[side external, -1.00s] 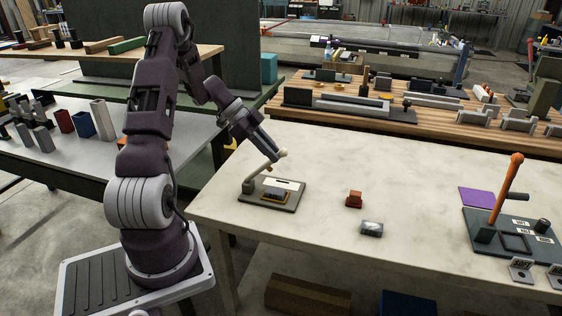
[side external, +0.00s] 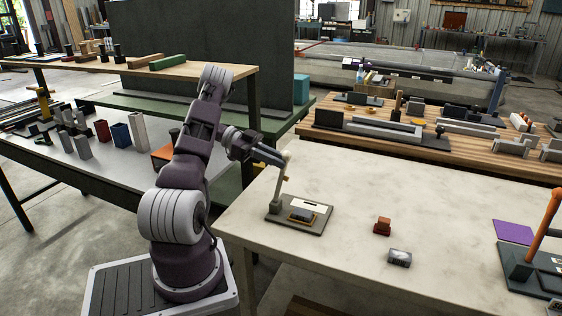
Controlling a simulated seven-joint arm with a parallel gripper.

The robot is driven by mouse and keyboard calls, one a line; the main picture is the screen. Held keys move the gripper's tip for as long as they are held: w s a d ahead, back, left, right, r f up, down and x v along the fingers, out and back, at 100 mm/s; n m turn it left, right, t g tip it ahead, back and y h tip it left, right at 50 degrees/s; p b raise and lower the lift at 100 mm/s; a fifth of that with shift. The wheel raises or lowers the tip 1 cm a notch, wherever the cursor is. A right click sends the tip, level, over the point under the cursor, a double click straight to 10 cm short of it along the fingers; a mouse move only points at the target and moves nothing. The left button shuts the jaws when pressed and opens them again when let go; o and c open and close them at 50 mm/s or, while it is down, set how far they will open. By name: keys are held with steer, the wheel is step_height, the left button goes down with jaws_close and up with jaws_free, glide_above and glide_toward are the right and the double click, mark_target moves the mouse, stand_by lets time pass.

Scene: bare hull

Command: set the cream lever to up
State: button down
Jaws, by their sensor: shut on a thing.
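The cream lever (side external: 281,185) rises from a grey base plate (side external: 318,229) near the table's left end. Its shaft stands nearly upright, with a slight lean to the right at the top. The pale round knob (side external: 287,155) is at its top end. My gripper (side external: 284,159) reaches in from the left and is shut on the lever near the knob. The fingers hide part of the lever's top. A white label and a dark block with a yellowish edge sit on the base plate beside the shaft.
An orange lever (side external: 544,225) on a dark plate and a purple sheet (side external: 513,232) are at the right. The pale table (side external: 450,215) is clear between.

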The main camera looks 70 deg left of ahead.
steer(key=shift+f, duration=0.1)
steer(key=c, duration=1.4)
jaws_free()
steer(key=shift+o, duration=0.2)
